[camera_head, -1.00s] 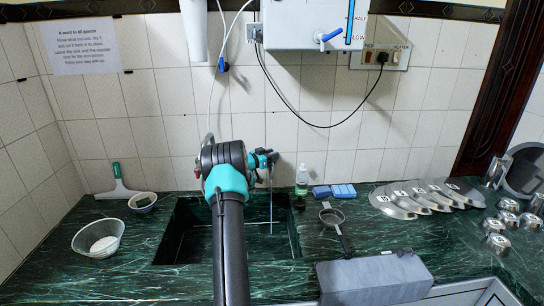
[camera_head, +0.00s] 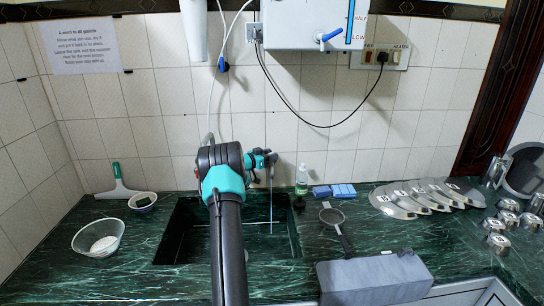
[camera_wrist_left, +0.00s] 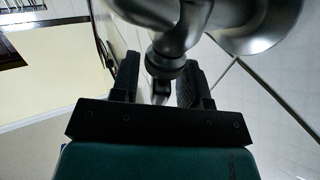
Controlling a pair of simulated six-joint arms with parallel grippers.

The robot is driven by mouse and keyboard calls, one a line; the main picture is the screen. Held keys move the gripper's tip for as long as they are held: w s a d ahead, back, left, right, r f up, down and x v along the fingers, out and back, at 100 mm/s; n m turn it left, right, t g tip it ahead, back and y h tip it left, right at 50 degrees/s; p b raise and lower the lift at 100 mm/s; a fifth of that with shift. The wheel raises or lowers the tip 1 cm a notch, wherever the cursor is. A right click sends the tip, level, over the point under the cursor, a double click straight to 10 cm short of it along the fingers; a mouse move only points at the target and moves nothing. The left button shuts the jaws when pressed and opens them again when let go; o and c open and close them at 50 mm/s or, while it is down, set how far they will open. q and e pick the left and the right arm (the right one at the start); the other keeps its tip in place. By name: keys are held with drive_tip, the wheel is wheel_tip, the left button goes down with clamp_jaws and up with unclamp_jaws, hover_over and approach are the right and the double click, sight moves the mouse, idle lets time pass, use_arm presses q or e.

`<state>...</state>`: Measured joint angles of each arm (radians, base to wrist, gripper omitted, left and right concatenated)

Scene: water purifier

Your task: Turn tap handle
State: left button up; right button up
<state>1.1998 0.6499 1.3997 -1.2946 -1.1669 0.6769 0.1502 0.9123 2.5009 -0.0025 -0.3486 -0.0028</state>
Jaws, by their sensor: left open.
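In the left wrist view, a shiny metal tap (camera_wrist_left: 178,22) fills the top, and its narrow stem and knob (camera_wrist_left: 164,63) reach down between my fingers. My left gripper (camera_wrist_left: 158,80) is open, with one dark finger on each side of this metal part. I cannot tell whether either finger touches it. In the head view, my left gripper (camera_head: 272,160) is by the tiled wall above the back of the sink. My own arm and wrist hide most of the tap there. My right gripper is not in view.
The dark sink (camera_head: 180,232) lies below my arm. A soap bottle (camera_head: 302,180) and blue sponges (camera_head: 333,191) stand close right of my gripper. The white purifier (camera_head: 300,22) with a blue-handled tap (camera_head: 328,37) hangs above. A strainer (camera_head: 333,216) and grey box (camera_head: 372,278) are front right.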

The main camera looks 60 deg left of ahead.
use_arm(q)
drive_tip(key=s, duration=0.6)
drive_tip(key=shift+s+d, duration=0.3)
drive_tip(key=shift+d, duration=0.1)
drive_tip(key=shift+o, duration=0.3)
